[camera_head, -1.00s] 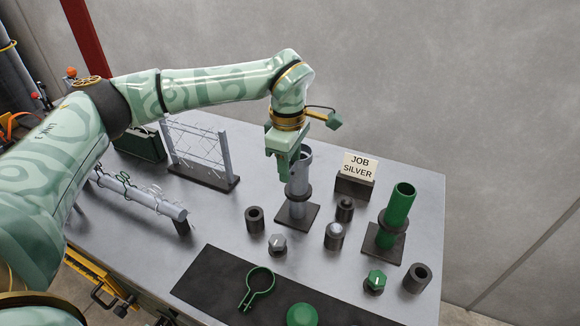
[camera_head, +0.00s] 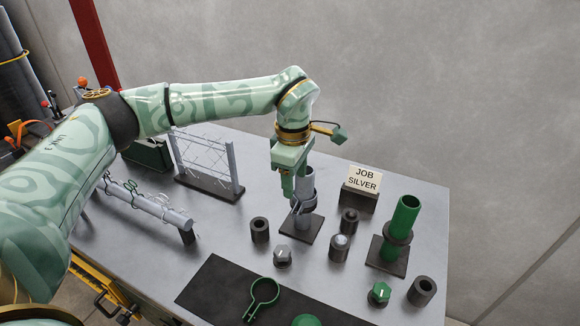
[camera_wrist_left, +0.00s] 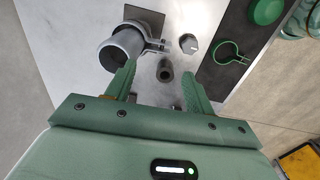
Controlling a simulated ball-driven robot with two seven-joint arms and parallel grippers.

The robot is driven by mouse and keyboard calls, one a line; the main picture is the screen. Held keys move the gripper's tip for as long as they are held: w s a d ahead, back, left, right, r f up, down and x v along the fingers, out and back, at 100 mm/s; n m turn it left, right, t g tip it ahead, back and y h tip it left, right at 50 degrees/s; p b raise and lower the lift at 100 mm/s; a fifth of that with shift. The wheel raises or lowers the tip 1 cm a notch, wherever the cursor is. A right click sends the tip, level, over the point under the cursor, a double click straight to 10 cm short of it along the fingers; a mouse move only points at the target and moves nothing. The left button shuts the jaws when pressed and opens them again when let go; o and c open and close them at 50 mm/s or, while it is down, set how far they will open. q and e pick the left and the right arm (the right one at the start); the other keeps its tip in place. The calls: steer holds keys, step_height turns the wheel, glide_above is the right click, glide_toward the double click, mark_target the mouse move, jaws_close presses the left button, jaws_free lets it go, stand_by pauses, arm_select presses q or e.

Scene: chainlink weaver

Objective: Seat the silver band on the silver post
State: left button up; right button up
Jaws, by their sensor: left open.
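The silver post (camera_head: 308,182) stands upright on a dark square base (camera_head: 302,227). The silver band (camera_head: 305,207) is around the post low down, near its dark collar; its lugs point out to one side. In the left wrist view the post (camera_wrist_left: 122,46) shows its open top, and the band's lugs (camera_wrist_left: 156,45) stick out to the right. I cannot tell whether the band lies flat against the collar. My left gripper (camera_head: 289,190) is open beside the post, above the lugs; its two fingers (camera_wrist_left: 158,66) are apart and hold nothing.
A green post (camera_head: 405,215) stands to the right, and a sign reading JOB SILVER (camera_head: 365,179) behind. Dark sleeves (camera_head: 260,230) and a silver-topped knob (camera_head: 282,256) are in front. A green band (camera_head: 263,296) lies on the black mat (camera_head: 215,289). A rail with rings (camera_head: 145,204) is left.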

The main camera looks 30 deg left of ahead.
arm_select(q)
step_height(320, 180, up, 16)
steer(key=s+p, duration=0.1)
steer(key=p, duration=0.2)
steer(key=shift+r+p, duration=0.15)
steer(key=shift+p, duration=0.15)
arm_select(e)
steer(key=r, duration=0.1)
steer(key=w+r, duration=0.1)
steer(key=r, duration=0.1)
steer(key=shift+w, duration=0.15)
arm_select(q)
steer(key=shift+a, duration=0.15)
